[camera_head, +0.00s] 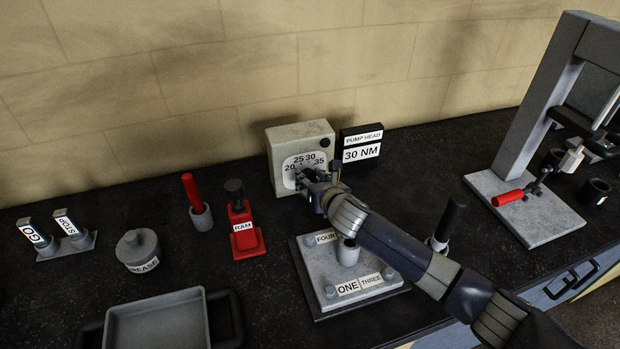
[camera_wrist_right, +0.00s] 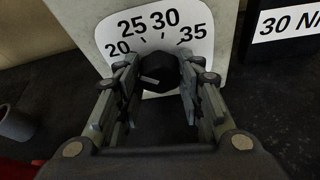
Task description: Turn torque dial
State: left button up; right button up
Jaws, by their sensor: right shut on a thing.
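The torque dial is a light grey box (camera_head: 285,135) with a white scale face (camera_head: 300,163) marked 20, 25, 30 and 35. It stands at the back of the bench. In the right wrist view its dark knob (camera_wrist_right: 160,72) sits below the 25 and 30 marks (camera_wrist_right: 147,22). My right gripper (camera_head: 308,180) reaches it from the front right. In the right wrist view the fingers (camera_wrist_right: 158,85) are shut on the knob, one on each side. They hide the knob's sides, and I cannot tell which number it points to. My left gripper is not in view.
A black sign (camera_head: 361,147) reading PUMP HEAD, 30 NM stands right of the dial. A red RAM jack (camera_head: 243,228) and a red-handled tool (camera_head: 191,192) stand left. A press frame (camera_head: 535,100) stands at the right.

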jog(key=shift+d+m+y, duration=0.15)
jog(key=shift+m+y, duration=0.45)
jog(key=shift+m, duration=0.4)
jog(key=shift+w+d+f+m+y+b, duration=0.1)
jog(key=shift+m+y+b, duration=0.05)
jog(key=shift+m+y, duration=0.4)
jog(key=shift+f+m+y+b, duration=0.15)
jog(key=shift+m+y, duration=0.2)
jog(key=shift+m, duration=0.3)
jog(key=m+y+b, duration=0.1)
jog(key=m+b, duration=0.1)
jog(key=shift+f+m+y, duration=0.15)
jog(key=shift+m+y, duration=0.15)
jog(key=shift+m+t+y+b, duration=0.3)
jog(key=shift+m+y+b, duration=0.4)
jog(key=shift+m+b, duration=1.05)
jog(key=o, duration=1.1)
jog(key=shift+c, duration=0.2)
